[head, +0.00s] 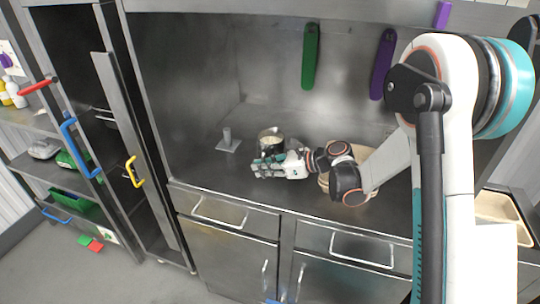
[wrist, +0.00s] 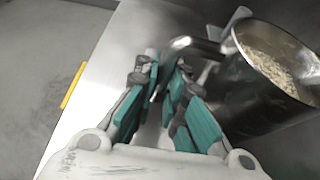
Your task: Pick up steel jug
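The steel jug (head: 271,148) stands upright on the steel worktop, just behind my gripper (head: 268,166) in the head view. In the wrist view the jug (wrist: 245,105) is at the right, with pale rice-like grains inside. Its handle (wrist: 192,44) reaches left from near the rim to my gripper (wrist: 167,66). The two teal-padded fingers lean towards each other at their tips, with a narrow gap at the handle's end. I cannot tell whether the pads touch the handle. My gripper hides part of the jug in the head view.
A small stand with a square base (head: 228,145) is left of the jug. A round beige container (head: 362,157) is partly hidden behind my arm. Green (head: 310,57) and purple (head: 382,65) utensils hang on the back wall. The worktop's front edge is close to my gripper.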

